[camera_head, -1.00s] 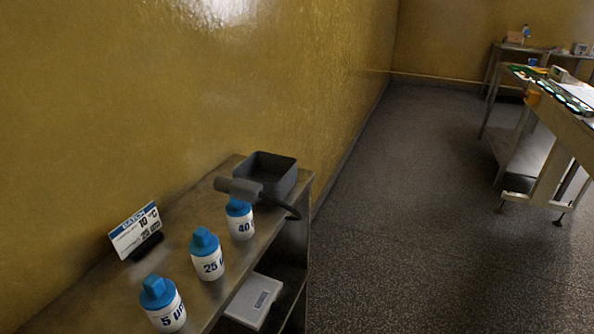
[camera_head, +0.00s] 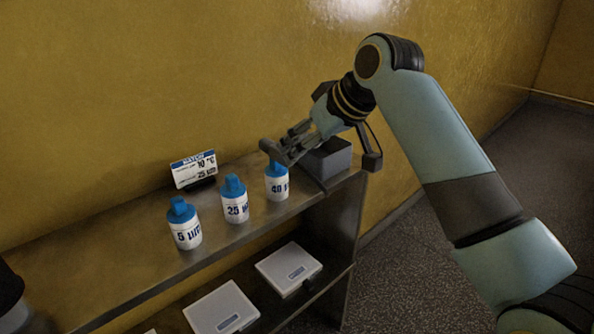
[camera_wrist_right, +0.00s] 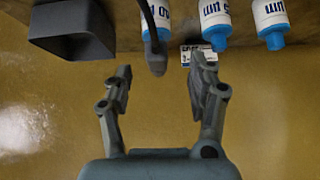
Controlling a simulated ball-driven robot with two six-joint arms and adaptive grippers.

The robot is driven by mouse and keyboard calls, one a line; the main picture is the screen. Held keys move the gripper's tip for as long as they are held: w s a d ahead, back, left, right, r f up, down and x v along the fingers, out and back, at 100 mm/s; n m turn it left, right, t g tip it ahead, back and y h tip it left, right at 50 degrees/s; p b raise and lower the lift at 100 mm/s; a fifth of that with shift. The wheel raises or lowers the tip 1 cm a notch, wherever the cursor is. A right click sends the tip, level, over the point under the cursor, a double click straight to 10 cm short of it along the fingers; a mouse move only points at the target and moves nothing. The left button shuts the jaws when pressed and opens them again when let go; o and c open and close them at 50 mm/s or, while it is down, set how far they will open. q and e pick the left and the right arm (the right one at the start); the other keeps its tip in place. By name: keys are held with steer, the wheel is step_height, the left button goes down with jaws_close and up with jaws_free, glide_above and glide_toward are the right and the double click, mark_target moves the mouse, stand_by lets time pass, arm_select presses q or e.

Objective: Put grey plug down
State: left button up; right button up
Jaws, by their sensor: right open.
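The grey plug (camera_head: 268,148) with its dark cable lies at the right end of the upper shelf, by the blue cap of the 40 bottle (camera_head: 277,184) and the grey bin (camera_head: 328,160). In the right wrist view the plug (camera_wrist_right: 157,62) points toward the gap between the fingertips, its cable running away. My right gripper (camera_head: 286,142) is open, its fingers spread on either side of the plug's end. They do not appear to touch it. The gripper also shows in the right wrist view (camera_wrist_right: 160,78). My left gripper is not in view.
The 25 bottle (camera_head: 235,200) and 5 bottle (camera_head: 185,224) stand left along the steel shelf (camera_head: 110,240). A batch sign (camera_head: 193,170) stands behind them near the yellow wall. White boxes (camera_head: 222,309) lie on the lower shelf. The upper shelf's left part is clear.

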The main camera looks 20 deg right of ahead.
mark_target(274, 143)
steer(key=shift+t, duration=0.4)
steer(key=w, duration=0.2)
steer(key=w+a, duration=0.1)
steer(key=w, duration=0.2)
steer(key=shift+w+a, duration=0.25)
steer(key=shift+w, duration=0.1)
steer(key=shift+w+a+f, duration=0.15)
steer(key=shift+w+f, duration=0.3)
steer(key=x, duration=0.4)
steer(key=shift+w+a+f+p, duration=0.15)
steer(key=shift+w+p, duration=0.05)
steer(key=shift+p, duration=0.2)
steer(key=shift+w+f, duration=0.15)
steer(key=shift+c, duration=0.6)
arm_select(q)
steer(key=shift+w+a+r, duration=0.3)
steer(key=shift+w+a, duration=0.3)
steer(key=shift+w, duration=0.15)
arm_select(e)
jaws_close()
